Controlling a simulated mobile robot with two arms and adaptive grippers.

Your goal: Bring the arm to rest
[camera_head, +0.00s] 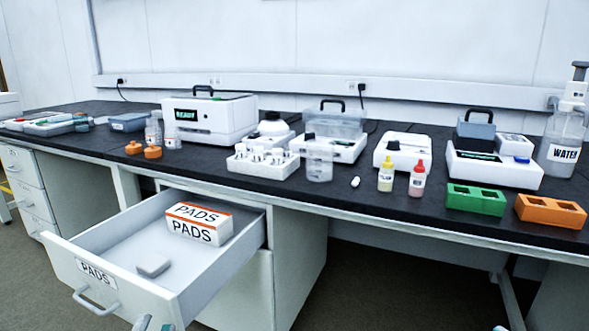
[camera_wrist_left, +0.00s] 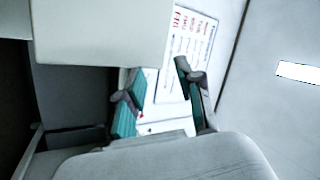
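My left gripper (camera_head: 154,325) shows only as teal-and-grey tips at the bottom edge of the head view, in front of the open drawer. In the left wrist view its two teal fingers (camera_wrist_left: 159,82) stand apart with nothing held between them. Behind them are pale surfaces and a sheet with red and dark print (camera_wrist_left: 190,45). A tiny teal-grey tip (camera_head: 499,328) at the bottom right of the head view may be my right gripper; its state does not show.
The drawer (camera_head: 120,232) labelled PADS is pulled out, holding a PADS box (camera_head: 199,224) and a small grey block (camera_head: 153,265). The dark bench (camera_head: 330,205) carries instruments, bottles, a white vial rack (camera_head: 262,165), a green block (camera_head: 475,200) and an orange block (camera_head: 550,211).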

